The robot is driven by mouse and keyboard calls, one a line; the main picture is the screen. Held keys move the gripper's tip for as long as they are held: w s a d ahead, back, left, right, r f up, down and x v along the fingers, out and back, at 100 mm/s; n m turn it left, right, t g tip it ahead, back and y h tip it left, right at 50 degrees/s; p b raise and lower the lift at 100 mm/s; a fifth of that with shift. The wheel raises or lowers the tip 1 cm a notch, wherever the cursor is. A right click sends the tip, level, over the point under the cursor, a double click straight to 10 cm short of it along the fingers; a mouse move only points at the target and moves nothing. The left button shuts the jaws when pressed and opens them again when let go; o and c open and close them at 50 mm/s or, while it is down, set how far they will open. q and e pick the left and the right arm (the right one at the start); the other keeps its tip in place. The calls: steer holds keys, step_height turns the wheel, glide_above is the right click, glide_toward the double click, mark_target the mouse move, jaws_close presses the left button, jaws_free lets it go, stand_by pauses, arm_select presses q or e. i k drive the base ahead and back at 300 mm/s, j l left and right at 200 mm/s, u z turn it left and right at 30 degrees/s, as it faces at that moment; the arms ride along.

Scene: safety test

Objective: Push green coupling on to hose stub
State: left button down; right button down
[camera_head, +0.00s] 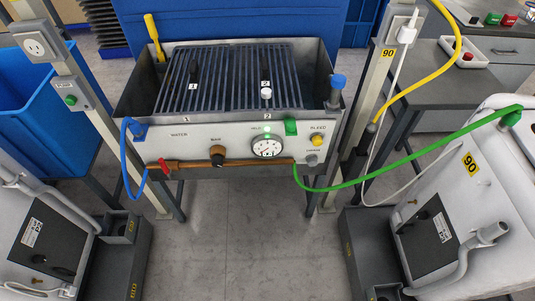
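A green block-like fitting (291,127), probably the green coupling, sits at the panel's upper edge, right of the round gauge. A green hose (400,165) runs from below the panel in a sagging curve to a green end (510,117) on the white body at right. I cannot tell whether the hose joins the block. I cannot clearly pick out the hose stub. A grey round fitting (312,160) sits low on the panel's right side.
The panel (195,142) carries a gauge (267,146), a yellow knob (317,140), a red lever (164,166) and a copper pipe (190,164). A blue hose (125,165) loops at its left. A slatted grate (230,75) lies behind. Open floor (240,240) lies in front.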

mark_target(507, 121)
steer(key=z, duration=1.6)
